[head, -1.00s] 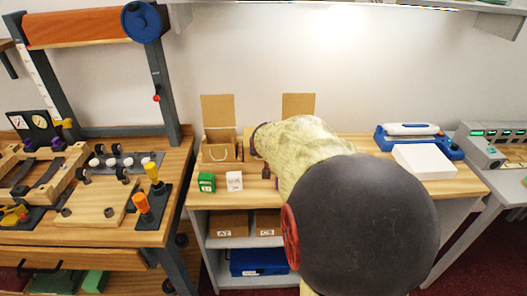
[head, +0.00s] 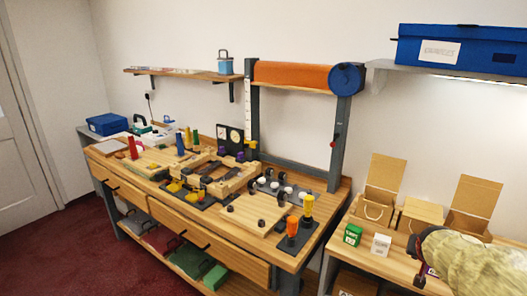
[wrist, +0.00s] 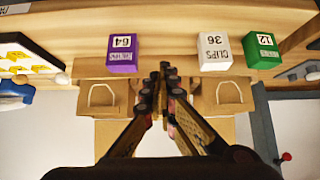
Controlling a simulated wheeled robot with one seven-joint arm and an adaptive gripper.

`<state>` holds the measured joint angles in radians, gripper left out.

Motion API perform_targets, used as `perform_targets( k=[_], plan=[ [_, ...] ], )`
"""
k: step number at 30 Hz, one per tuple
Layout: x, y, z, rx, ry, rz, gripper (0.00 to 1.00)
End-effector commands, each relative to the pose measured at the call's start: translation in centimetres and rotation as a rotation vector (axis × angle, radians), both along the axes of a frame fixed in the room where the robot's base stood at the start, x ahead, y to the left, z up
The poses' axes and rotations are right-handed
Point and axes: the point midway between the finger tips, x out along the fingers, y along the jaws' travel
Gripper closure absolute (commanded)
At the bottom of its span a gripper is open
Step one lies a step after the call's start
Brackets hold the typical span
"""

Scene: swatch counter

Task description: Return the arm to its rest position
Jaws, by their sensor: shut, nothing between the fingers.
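My gripper (wrist: 163,78) is shut and empty in the wrist view, its two dark fingers together over the counter. A purple box (wrist: 123,54) marked 64 lies to the left of the fingertips. A white box (wrist: 215,54) marked CLIPS 36 and a green box (wrist: 262,51) marked 12 lie to the right. The fingers appear apart from all of them. In the head view my pale, covered arm reaches in at the lower right corner, over the counter (head: 345,250).
Open cardboard boxes (head: 378,208) with raised lids stand at the counter's back. A wooden workbench (head: 312,248) with tools and a roller frame (head: 340,135) stands left. A shelf with a blue case (head: 455,48) hangs upper right. Floor (head: 75,235) shows lower left.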

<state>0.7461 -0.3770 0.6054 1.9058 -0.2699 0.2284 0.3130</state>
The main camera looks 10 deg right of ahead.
Motion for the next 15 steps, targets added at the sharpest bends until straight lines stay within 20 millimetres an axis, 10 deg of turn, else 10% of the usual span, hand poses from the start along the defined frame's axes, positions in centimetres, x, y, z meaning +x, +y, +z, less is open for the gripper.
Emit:
perform_targets(
  k=[8, 15],
  plan=[
    [-5.4, 4.1, -4.3, 0.117, 0.205, 0.022, 1.00],
    [-9.0, 15.0, -1.8, 0.211, 0.336, 0.173, 1.00]
  ],
)
